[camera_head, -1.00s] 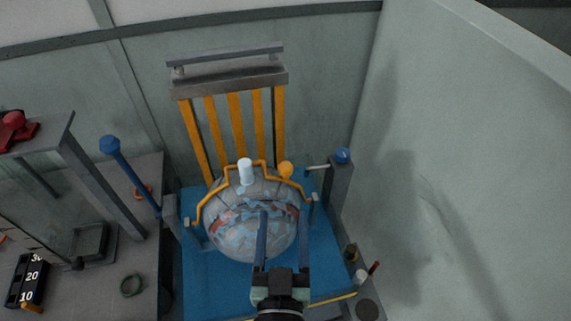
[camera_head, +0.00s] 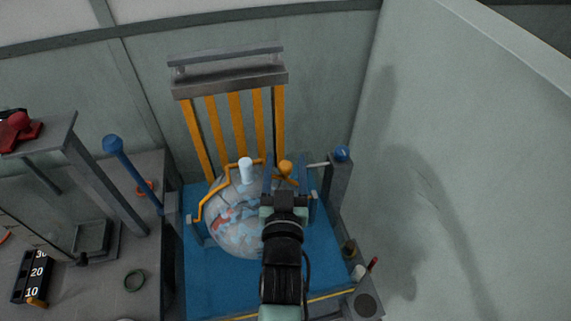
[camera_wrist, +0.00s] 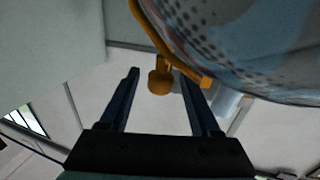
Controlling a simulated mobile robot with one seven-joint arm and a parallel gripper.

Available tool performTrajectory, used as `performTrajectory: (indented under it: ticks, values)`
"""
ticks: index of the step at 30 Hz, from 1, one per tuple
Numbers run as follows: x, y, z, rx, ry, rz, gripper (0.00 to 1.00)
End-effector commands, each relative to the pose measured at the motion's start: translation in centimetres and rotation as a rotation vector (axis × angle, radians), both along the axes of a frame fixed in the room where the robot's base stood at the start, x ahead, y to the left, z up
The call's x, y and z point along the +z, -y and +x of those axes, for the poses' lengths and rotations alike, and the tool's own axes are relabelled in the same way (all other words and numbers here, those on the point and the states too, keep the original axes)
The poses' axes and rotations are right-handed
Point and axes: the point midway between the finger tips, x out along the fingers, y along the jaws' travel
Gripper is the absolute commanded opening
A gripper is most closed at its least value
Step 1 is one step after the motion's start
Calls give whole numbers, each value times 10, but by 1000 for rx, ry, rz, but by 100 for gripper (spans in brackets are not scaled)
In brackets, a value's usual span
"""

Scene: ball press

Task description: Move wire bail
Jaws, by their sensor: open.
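The orange wire bail (camera_head: 229,177) arches over the upper part of a large patterned ball (camera_head: 234,218). Its round orange knob (camera_head: 285,167) sits at the top right of the arch. My gripper (camera_head: 285,163) is open, with its two blue fingers on either side of the knob in the head view. In the wrist view the knob (camera_wrist: 159,82) shows between the open fingers (camera_wrist: 158,73), apart from both. The bail (camera_wrist: 162,42) runs along the ball (camera_wrist: 245,40) there. My gripper and wrist hide the bail's right side and part of the ball in the head view.
A white peg (camera_head: 246,171) stands left of the knob. A grey post (camera_head: 338,187) with a blue ball (camera_head: 342,153) is close on the right. Orange bars (camera_head: 235,123) rise behind. A blue-knobbed lever (camera_head: 133,173) stands left. The blue base (camera_head: 210,283) is clear in front.

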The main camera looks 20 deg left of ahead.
Motion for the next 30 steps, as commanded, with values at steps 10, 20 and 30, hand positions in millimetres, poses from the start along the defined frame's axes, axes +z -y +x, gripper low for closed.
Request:
performTrajectory:
  ticks: [10,20,30]
  values:
    - [0,0,0,0,-1,1,49]
    - [0,0,0,0,-1,1,0]
    - [0,0,0,1,-1,1,0]
